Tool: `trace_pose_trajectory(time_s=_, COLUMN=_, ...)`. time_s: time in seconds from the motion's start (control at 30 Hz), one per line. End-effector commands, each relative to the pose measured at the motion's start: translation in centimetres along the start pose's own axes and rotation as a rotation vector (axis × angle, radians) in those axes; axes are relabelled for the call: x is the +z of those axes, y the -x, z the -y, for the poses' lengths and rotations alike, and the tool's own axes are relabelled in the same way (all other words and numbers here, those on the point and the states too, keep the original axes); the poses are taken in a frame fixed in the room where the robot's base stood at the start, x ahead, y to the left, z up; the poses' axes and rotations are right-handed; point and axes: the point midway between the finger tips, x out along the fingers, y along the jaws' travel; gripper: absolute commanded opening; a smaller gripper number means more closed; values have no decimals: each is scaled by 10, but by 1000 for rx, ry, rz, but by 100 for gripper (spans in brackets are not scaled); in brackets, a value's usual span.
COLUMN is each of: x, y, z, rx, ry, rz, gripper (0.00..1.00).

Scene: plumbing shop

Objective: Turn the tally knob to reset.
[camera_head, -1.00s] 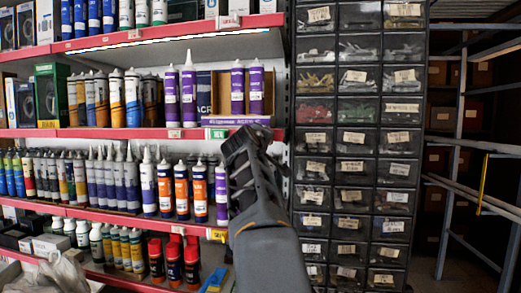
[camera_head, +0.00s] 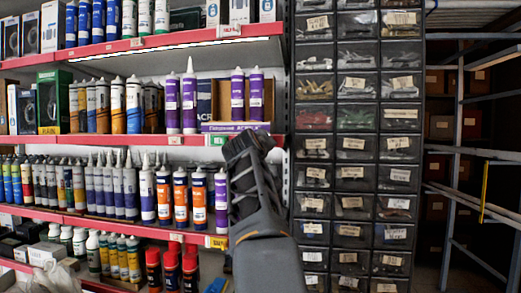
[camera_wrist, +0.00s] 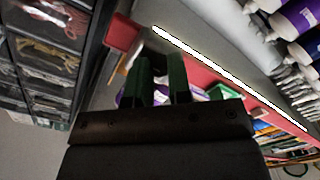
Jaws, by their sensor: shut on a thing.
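My gripper (camera_head: 240,145) is raised in front of the shelf's right end, beside the red edge of the middle shelf (camera_head: 180,140). In the wrist view its two dark green fingers (camera_wrist: 160,75) point toward the red shelf edge (camera_wrist: 205,85), with a narrow gap between them. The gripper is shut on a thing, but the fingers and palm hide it. I cannot make out the tally knob or its marking in either view.
Purple tubes (camera_head: 190,97) stand on the middle shelf left of my gripper. Orange-labelled tubes (camera_head: 181,197) stand on the shelf below. A black drawer cabinet (camera_head: 353,148) rises close on the right. A metal rack (camera_head: 455,150) stands farther right.

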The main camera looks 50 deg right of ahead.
Motion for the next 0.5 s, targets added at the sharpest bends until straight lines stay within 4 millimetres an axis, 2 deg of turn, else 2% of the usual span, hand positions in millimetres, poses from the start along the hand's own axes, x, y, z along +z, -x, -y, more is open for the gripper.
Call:
trace_pose_trajectory(time_s=0.13, x=1, y=0, z=0, rx=-1, ry=0, rz=2, gripper=0)
trace_pose_trajectory(time_s=0.17, x=1, y=0, z=0, rx=-1, ry=0, rz=2, gripper=21)
trace_pose_trajectory(time_s=0.4, x=0, y=0, z=0, rx=0, ry=1, rz=1, gripper=44)
trace_pose_trajectory(time_s=0.5, x=0, y=0, z=0, rx=0, ry=1, rz=0, gripper=44)
